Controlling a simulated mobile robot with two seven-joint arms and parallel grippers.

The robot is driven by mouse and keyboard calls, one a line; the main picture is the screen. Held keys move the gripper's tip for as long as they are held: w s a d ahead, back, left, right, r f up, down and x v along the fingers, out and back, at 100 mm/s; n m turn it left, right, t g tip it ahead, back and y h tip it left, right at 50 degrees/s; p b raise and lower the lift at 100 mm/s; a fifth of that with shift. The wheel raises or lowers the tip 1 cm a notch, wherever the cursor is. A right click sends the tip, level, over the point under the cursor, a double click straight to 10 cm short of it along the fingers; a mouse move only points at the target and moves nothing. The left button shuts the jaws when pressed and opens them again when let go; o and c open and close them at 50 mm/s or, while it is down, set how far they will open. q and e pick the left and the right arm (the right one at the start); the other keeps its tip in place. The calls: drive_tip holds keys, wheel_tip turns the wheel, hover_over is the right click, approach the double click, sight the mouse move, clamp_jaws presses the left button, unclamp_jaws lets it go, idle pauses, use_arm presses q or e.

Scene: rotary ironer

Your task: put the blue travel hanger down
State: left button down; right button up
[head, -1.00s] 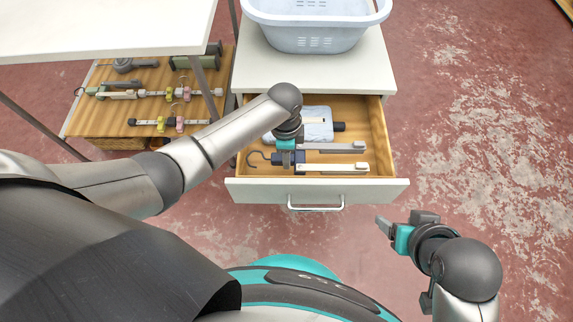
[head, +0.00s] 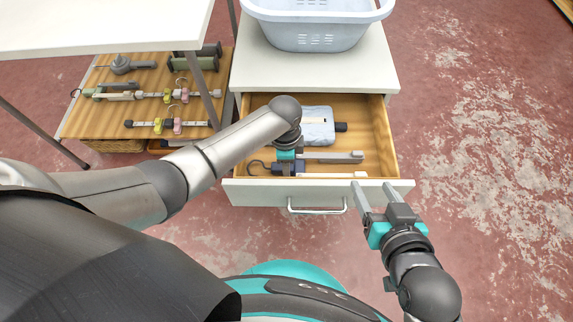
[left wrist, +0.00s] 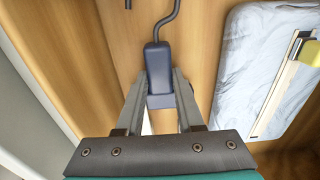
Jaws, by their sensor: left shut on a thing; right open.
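The blue travel hanger (head: 280,169) is dark blue with a dark curved hook pointing left in the head view, inside the open drawer (head: 245,193). My left gripper (head: 290,165) reaches down into the drawer and is shut on its body. In the left wrist view the hanger body (left wrist: 158,68) sits between the fingertips (left wrist: 162,92), hook away from me. A grey bar (head: 335,157) and a white bar (head: 335,175) extend right; I cannot tell whether they belong to it. Contact with the drawer floor is unclear. My right gripper (head: 376,190) is open and empty by the drawer front.
A pale-blue padded board (head: 318,126) lies behind the hanger in the drawer; it also shows in the left wrist view (left wrist: 250,65). A blue basket (head: 315,30) stands on the cabinet top. A wooden shelf (head: 100,75) at left holds several clip hangers. Floor at right is clear.

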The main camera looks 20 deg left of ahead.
use_arm(q)
drive_tip(key=shift+f, duration=0.1)
use_arm(e)
drive_tip(key=shift+a+r, duration=0.1)
drive_tip(key=shift+a, duration=0.05)
use_arm(q)
drive_tip(key=shift+f, duration=0.2)
drive_tip(key=c, duration=0.5)
unclamp_jaws()
drive_tip(key=shift+c, duration=0.2)
use_arm(e)
drive_tip(key=shift+w+a+t, duration=0.1)
drive_tip(key=shift+t, duration=0.2)
